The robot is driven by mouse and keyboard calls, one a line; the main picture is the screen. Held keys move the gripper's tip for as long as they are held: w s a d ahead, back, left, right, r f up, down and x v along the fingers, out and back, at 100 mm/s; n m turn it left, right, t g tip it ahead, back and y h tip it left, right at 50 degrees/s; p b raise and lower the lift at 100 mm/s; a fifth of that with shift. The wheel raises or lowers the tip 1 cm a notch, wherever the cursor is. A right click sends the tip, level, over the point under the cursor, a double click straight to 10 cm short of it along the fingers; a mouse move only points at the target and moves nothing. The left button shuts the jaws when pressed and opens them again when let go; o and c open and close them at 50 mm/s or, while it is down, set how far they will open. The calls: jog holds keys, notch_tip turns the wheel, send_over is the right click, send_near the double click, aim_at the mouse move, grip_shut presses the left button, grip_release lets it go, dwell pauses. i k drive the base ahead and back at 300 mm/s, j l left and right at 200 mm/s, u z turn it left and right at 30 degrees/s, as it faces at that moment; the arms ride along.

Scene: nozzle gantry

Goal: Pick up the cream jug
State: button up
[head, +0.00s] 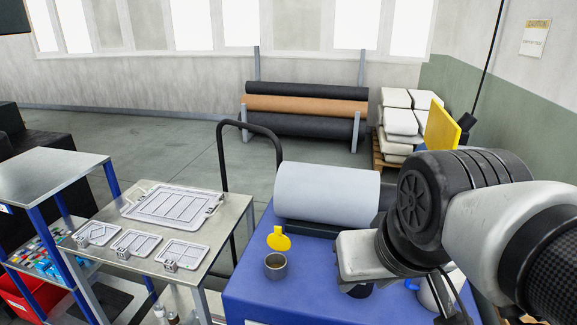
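A pale, cream-white rounded thing (432,297), possibly the cream jug, stands on the blue-topped table (250,292) at the lower right in the head view. My arm and a dark cable cover much of it, so its shape and handle are hard to make out. A small blue part shows at its left. My arm reaches in from the right over the table, its pale end block left of the pale thing. My gripper's fingers are not clearly visible below that block, so its opening cannot be judged.
A grey mug (275,266) and a yellow rounded object (279,240) are on the blue table, left of my arm. A large pale roll (325,192) lies behind them. A metal table with grey trays (172,205) stands left. A black curved rail (224,160) rises between the tables.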

aim_at(424, 295)
jog(key=j+z, duration=0.25)
jog(key=z, duration=0.25)
jog(key=k+l+u, duration=0.2)
jog(key=l, duration=0.3)
jog(key=k+l+u, duration=0.2)
jog(key=k+l, duration=0.25)
jog(key=z, duration=0.4)
jog(key=u, duration=1.25)
jog(key=i+l+z, duration=0.2)
jog(key=z, duration=0.3)
jog(key=i+l+z, duration=0.15)
jog(key=z, duration=0.3)
jog(key=i+j, duration=0.05)
jog(key=i, duration=0.05)
